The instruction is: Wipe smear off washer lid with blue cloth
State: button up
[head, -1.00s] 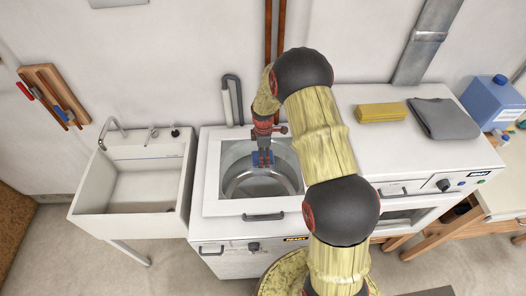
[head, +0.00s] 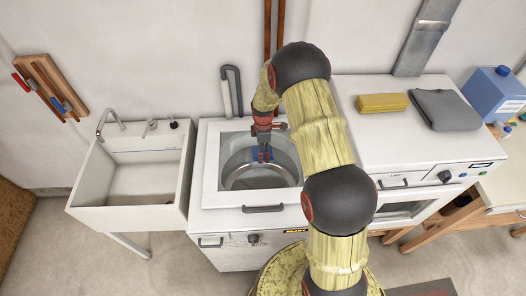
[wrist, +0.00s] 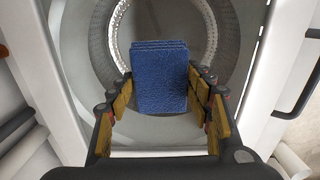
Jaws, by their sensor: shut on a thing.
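My gripper (head: 263,153) is shut on the blue cloth (wrist: 160,78), a folded block that hangs between the fingers in the wrist view. In the head view the cloth (head: 257,155) shows small and blue under the gripper, in front of the washer's round window. The washer lid (head: 250,199) is a white frame around a see-through window with a dark handle (head: 263,209) at its front edge. The metal drum (wrist: 95,30) shows through or behind the window. I cannot make out a smear; the cloth and arm cover part of the lid. I cannot tell whether the cloth touches the lid.
A white sink (head: 133,180) stands left of the washer. To the right, a white machine top (head: 390,140) bears a yellow sponge-like block (head: 382,103) and a folded grey cloth (head: 445,110). A blue jug (head: 494,93) stands farther right. A grey hose (head: 232,90) rises behind the washer.

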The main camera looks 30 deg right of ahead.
jog(key=shift+f, duration=0.15)
jog(key=shift+f+b, duration=0.5)
jog(key=shift+f, duration=0.1)
jog(key=shift+f+b, duration=0.3)
jog(key=shift+b, duration=0.1)
dwell(1.2)
jog(key=shift+s, duration=0.1)
